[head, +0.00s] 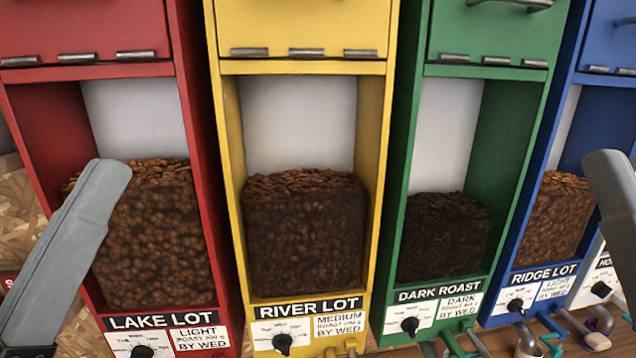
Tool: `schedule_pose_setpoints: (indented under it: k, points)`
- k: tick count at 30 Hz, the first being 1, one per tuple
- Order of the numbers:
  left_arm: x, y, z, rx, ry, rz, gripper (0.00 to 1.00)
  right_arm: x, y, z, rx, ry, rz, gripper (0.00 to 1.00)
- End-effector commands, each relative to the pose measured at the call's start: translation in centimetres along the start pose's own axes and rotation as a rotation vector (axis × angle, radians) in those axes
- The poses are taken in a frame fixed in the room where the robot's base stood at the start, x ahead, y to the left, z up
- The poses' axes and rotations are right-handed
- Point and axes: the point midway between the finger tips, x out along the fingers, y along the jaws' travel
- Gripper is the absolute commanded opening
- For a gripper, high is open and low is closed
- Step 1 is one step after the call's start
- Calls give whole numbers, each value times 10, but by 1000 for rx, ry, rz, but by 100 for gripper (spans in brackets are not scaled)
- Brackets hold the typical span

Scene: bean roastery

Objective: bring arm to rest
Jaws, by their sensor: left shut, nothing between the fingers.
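My left arm comes in from the left edge as a grey link in front of the red LAKE LOT bin (150,322). Of my left gripper (12,349), only a small dark part shows in the bottom left corner. It is shut and holds nothing. Its fingertips are hard to make out. On the right, only a grey link of my right arm shows, in front of the blue RIDGE LOT bin (545,273). My right gripper is out of the picture.
A yellow RIVER LOT bin (228,170) and a green DARK ROAST bin (402,170) stand between the red and blue ones. All hold brown beans behind their fronts, with black knobs below. Several small handles or tools (527,338) stick out at the bottom right.

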Motion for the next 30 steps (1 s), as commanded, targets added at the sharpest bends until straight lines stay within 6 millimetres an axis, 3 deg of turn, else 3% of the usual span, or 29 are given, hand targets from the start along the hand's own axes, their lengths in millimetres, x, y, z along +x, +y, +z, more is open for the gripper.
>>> schedule_pose_setpoints:
  k: [1,3,4,6,15,20,30]
  points:
    - [-3,-14,-21,123,55,-76,0,0,0,0,0,0,0,50]
    - [-10,-36,-32,324,74,-189,0,0,0,0,0,0,0,50]
    - [10,-32,-50,317,71,-180,0,20,0,-18,0,-3,0,50]
    - [32,-30,-70,309,69,-176,0,43,0,-40,0,0,0,50]
    - [111,-21,-150,305,65,-176,0,126,0,-117,0,1,0,50]
    - [127,-19,-167,304,64,-176,0,144,0,-133,0,0,0,50]
    - [125,-19,-164,304,64,-176,0,141,0,-130,0,-1,0,50]
